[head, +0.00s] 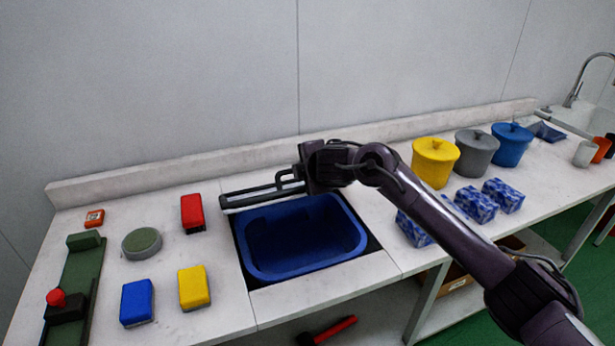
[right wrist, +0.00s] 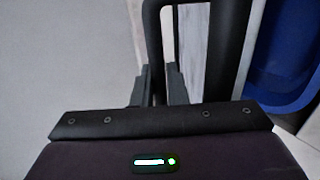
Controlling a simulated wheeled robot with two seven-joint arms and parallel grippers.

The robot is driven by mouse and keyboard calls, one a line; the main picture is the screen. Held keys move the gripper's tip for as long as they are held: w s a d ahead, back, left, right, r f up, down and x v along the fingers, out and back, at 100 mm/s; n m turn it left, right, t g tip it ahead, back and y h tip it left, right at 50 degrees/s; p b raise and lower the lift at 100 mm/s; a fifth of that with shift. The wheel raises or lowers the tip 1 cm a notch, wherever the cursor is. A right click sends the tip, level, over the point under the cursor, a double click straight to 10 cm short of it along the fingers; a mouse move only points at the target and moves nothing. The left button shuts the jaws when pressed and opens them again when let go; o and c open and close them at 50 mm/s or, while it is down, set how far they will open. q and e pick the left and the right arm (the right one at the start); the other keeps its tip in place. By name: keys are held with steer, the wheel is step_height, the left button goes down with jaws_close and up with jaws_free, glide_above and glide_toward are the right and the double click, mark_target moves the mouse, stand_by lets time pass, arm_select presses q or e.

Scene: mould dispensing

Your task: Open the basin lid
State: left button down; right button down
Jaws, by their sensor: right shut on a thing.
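The blue basin (head: 300,240) is sunk in the worktop and its inside is open to view. The basin lid (head: 262,197) shows nearly edge-on as a narrow strip along the basin's back side, raised off the opening. Its black handle (head: 284,181) stands out from it. My right gripper (head: 299,177) is shut on the handle. In the right wrist view, the fingers (right wrist: 156,88) close around the black handle bar (right wrist: 152,45), with the blue basin (right wrist: 290,60) at the right. My left gripper is not in view.
Left of the basin lie a red block (head: 192,213), a yellow sponge (head: 194,288), a blue sponge (head: 137,302) and a round green pad (head: 142,243). Right of it stand yellow (head: 434,163), grey and blue lidded pots, with blue patterned boxes (head: 475,206) in front. The wall is close behind.

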steer(key=shift+w+a+r, duration=0.15)
steer(key=shift+w+r, duration=0.4)
steer(key=shift+r, duration=0.1)
steer(key=c, duration=1.5)
jaws_free()
steer(key=shift+c, duration=0.2)
steer(key=shift+v, duration=3.85)
